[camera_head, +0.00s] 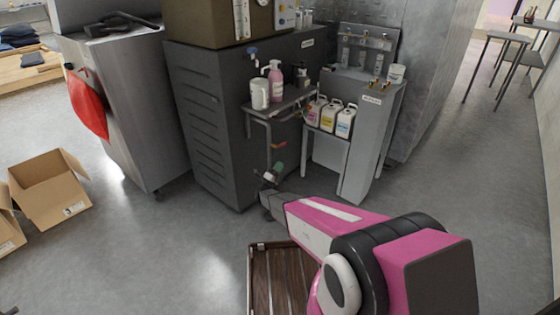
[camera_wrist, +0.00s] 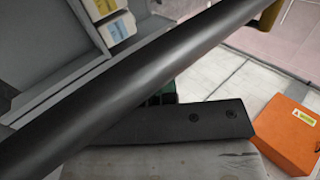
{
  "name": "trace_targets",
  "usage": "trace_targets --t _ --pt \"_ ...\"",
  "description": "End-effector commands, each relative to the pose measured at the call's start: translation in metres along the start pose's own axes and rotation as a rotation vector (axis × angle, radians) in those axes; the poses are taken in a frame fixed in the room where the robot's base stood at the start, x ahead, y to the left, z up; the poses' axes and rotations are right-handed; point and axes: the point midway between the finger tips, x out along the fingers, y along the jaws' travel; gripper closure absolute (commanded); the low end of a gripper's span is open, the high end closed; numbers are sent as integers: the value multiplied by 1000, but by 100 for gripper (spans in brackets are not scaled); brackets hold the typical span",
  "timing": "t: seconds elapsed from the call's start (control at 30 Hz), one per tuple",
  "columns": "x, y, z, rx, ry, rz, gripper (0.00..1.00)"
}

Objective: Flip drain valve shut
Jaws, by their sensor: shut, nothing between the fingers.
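In the head view, a small orange-red lever-like piece (camera_head: 278,145) sits at the pipework under the side shelf of the dark washer cabinet. It may be the drain valve's handle, but it is too small to tell its position. A green cylindrical piece (camera_head: 279,168) is just below it. My gripper (camera_head: 268,180) is low beside the green piece, shut and empty; I cannot tell whether it touches anything. In the wrist view, a thick dark bar crosses diagonally close to the camera, with a dark flat piece and a bit of green (camera_wrist: 165,97) behind it. These hide any valve.
The washer cabinet (camera_head: 205,125) stands behind, with bottles (camera_head: 275,80) on its side shelf. A grey stand (camera_head: 370,150) with jugs (camera_head: 345,120) is to the right. A brown slatted platform (camera_head: 280,278) lies in front. An orange labelled box (camera_wrist: 290,135) shows in the wrist view.

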Motion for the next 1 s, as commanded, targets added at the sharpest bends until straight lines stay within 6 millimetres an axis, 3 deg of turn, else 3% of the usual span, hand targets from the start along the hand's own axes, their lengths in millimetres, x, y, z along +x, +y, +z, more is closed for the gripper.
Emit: trace_targets --t 0.13,0.33,1.0 --pt "-20 18 1 -1 0 1 100" --pt "-35 28 1 0 1 0 100" --pt "-37 30 0 0 1 0 100"
